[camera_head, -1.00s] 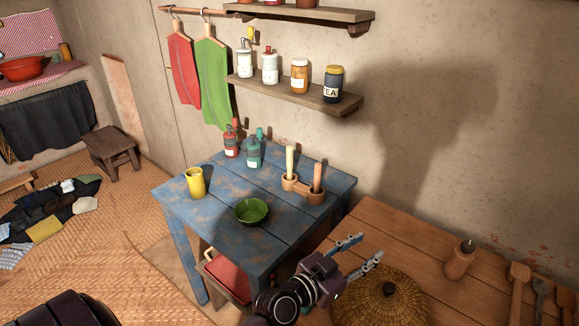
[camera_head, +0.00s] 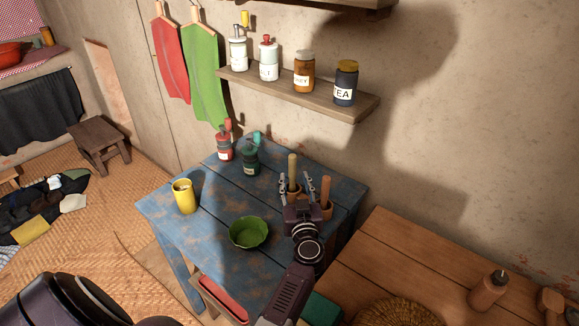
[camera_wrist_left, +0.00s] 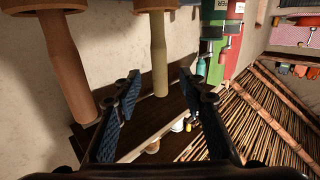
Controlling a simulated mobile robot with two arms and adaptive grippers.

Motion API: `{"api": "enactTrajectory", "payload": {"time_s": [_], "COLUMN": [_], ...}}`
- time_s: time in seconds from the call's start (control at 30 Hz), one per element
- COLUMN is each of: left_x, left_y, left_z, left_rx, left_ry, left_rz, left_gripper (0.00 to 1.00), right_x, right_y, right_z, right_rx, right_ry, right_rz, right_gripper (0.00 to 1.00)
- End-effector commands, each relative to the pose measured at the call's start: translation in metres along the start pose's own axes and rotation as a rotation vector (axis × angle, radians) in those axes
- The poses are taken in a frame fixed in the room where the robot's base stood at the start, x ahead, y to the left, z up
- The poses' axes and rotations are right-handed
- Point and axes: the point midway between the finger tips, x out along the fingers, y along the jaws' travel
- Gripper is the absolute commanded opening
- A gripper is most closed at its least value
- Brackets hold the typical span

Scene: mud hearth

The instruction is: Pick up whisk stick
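Two wooden sticks stand upright in round wooden cup holders on the blue table: a pale stick (camera_head: 293,168) and a browner stick (camera_head: 325,190) to its right. I cannot tell for sure which is the whisk stick. My left gripper (camera_head: 296,184) is open and empty at the holders, its fingers pointing toward the pale stick. In the left wrist view, the pale stick (camera_wrist_left: 159,55) shows between the open fingers (camera_wrist_left: 160,80), its end hanging down in the picture. The browner stick (camera_wrist_left: 66,65) is left of them. Contact cannot be seen. My right gripper is not in view.
A green bowl (camera_head: 249,232), a yellow cup (camera_head: 184,196), a red bottle (camera_head: 224,148) and a dark green bottle (camera_head: 250,160) stand on the blue table (camera_head: 205,240). A shelf (camera_head: 300,95) with jars hangs above. A wooden table (camera_head: 425,255) adjoins at right.

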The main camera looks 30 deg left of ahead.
Motion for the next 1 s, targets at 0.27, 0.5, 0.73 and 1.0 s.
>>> {"api": "enactTrajectory", "payload": {"time_s": [0.27,0.5,0.73,1.0], "left_x": [0.027,0.052,0.074,0.076], "left_y": [0.0,-0.001,-0.001,-0.001], "left_z": [0.004,0.011,0.008,0.005], "left_rx": [-0.002,-0.003,-0.001,-0.001], "left_ry": [-0.001,0.001,0.001,0.0], "left_rz": [-0.001,-0.002,-0.001,-0.001], "left_gripper": [0.38,0.38,0.38,0.38], "right_x": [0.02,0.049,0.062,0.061], "right_y": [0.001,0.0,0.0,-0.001], "right_z": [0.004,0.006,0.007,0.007], "right_rx": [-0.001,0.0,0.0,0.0], "right_ry": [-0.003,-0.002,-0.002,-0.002], "right_rz": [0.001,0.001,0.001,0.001], "right_gripper": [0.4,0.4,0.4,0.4]}}
